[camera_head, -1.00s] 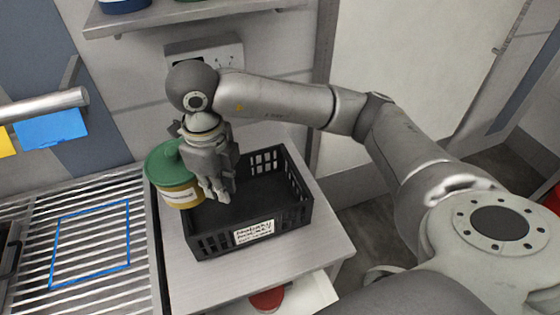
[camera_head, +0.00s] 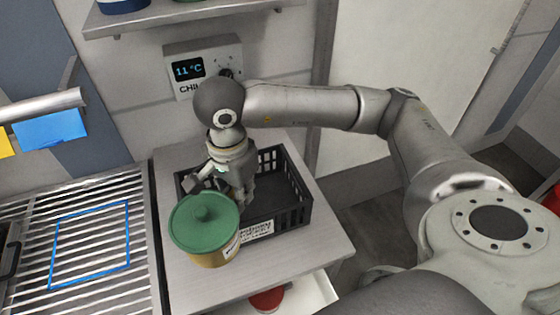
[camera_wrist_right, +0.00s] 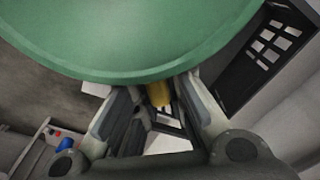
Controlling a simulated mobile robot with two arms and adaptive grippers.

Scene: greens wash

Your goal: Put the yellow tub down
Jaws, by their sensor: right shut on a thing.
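The yellow tub (camera_head: 212,257) with its green lid (camera_head: 203,225) is roughly upright at the front left of the black crate, hiding that corner. My right gripper (camera_head: 240,197) is behind the tub, over the crate, and is shut on it. In the right wrist view the lid (camera_wrist_right: 135,35) fills the top, and a bit of yellow (camera_wrist_right: 158,95) shows between the fingers of my right gripper (camera_wrist_right: 163,106). I cannot tell how high the tub is above the counter. My left gripper is not in view.
The black crate (camera_head: 292,214) with a white label stands on the grey counter (camera_head: 185,290). A slatted metal rack (camera_head: 25,205) with a blue square outline (camera_head: 90,212) lies to the left, its slats bare. An open drawer (camera_head: 310,295) with a red item is below the counter.

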